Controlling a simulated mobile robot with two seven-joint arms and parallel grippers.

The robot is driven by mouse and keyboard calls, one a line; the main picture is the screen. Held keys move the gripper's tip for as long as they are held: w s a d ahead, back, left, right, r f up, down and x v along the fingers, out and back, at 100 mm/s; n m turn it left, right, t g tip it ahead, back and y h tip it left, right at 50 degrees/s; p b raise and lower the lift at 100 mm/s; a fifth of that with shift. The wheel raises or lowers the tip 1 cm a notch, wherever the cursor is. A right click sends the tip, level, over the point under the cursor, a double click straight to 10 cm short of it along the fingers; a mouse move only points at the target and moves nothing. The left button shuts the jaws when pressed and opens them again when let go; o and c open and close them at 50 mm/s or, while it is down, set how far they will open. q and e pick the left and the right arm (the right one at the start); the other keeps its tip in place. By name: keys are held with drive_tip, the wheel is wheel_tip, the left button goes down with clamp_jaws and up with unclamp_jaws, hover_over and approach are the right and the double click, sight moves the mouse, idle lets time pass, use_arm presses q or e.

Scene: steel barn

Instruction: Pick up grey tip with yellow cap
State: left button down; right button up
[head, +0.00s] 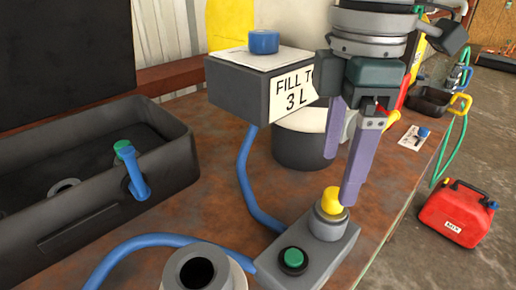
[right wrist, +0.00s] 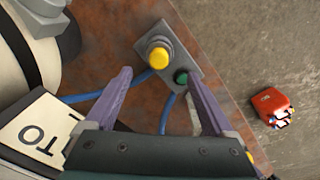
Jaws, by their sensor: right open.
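The grey tip with yellow cap (head: 331,204) stands upright at the far end of a grey box (head: 330,252) on the rusty table, with the yellow dome on top of a round grey part. It also shows in the right wrist view (right wrist: 158,58), just beyond the gap between the fingers. My right gripper (head: 340,180) has its two purple fingers apart, pointing down and empty. In the head view one fingertip overlaps the right edge of the yellow cap; I cannot tell whether it touches. My left gripper is not in view.
A green button (head: 291,260) is on the same grey box. A dark pot (head: 295,150) and a box with a "FILL TO 3 L" sign (head: 292,92) stand behind. A black basin (head: 75,225) is at left. Blue hoses (head: 245,180) cross the table. A red can (head: 457,215) is on the floor.

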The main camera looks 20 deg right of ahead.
sight(336, 193)
drive_tip(key=f, duration=0.6)
drive_tip(key=shift+d+f, duration=0.2)
drive_tip(key=shift+d, duration=0.15)
clamp_jaws()
idle(0.3)
